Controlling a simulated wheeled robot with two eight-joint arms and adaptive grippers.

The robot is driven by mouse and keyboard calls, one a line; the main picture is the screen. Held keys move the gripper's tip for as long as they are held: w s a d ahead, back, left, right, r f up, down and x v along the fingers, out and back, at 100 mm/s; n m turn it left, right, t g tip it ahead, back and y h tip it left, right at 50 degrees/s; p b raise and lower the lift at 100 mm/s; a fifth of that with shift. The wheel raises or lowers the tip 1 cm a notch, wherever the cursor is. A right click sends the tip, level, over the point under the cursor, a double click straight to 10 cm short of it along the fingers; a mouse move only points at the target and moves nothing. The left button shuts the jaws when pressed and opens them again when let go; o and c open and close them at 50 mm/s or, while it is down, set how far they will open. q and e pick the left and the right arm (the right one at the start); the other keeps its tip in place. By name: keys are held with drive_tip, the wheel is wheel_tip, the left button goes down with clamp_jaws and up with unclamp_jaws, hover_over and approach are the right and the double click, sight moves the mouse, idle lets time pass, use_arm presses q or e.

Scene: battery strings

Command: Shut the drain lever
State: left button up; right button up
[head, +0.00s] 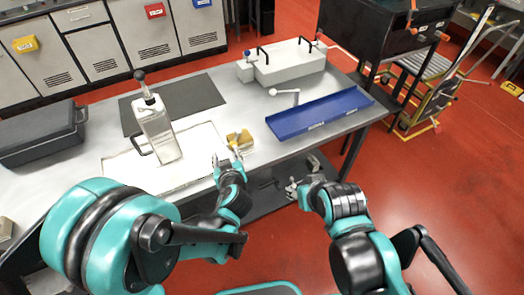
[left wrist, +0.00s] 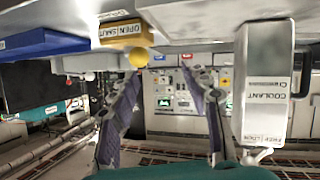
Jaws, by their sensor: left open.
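The yellow drain lever block (head: 241,139) sits on the bench top near its front edge, left of the blue tray. In the left wrist view, which looks upside down, the block (left wrist: 122,33) carries a label with OPEN and SHUT, and a yellow ball knob (left wrist: 138,57) shows beside it. Which word the lever stands at, I cannot tell. My left gripper (head: 226,163) is just in front of the block; in the wrist view its fingers (left wrist: 163,85) are spread and empty, with the knob near the left fingertip. My right gripper (head: 298,187) is beyond the bench's front edge; its fingers are too small to judge.
A coolant jug (head: 157,131) stands in a shallow white tray (head: 113,170) left of the block. The blue tray (head: 320,115) and a silver lever (head: 285,92) lie to the right. A grey box (head: 290,62) and a black case (head: 40,135) are further off.

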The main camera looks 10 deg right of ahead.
sight(233, 144)
use_arm(q)
drive_tip(key=d, duration=0.3)
drive_tip(key=shift+s+f+h, duration=0.15)
drive_tip(key=shift+f+h, duration=0.2)
drive_tip(key=shift+h, duration=0.05)
drive_tip(key=b+x, duration=0.2)
drive_tip(key=x, duration=0.4)
drive_tip(key=shift+x, duration=0.9)
drive_tip(key=shift+r, duration=0.15)
use_arm(e)
drive_tip(key=shift+s+d+f, duration=0.2)
drive_tip(key=shift+d+f, duration=0.05)
drive_tip(key=shift+f, duration=0.3)
drive_tip(key=shift+s+d+f, duration=0.2)
drive_tip(key=shift+d+f, duration=0.05)
drive_tip(key=shift+f, duration=0.3)
use_arm(q)
clamp_jaws()
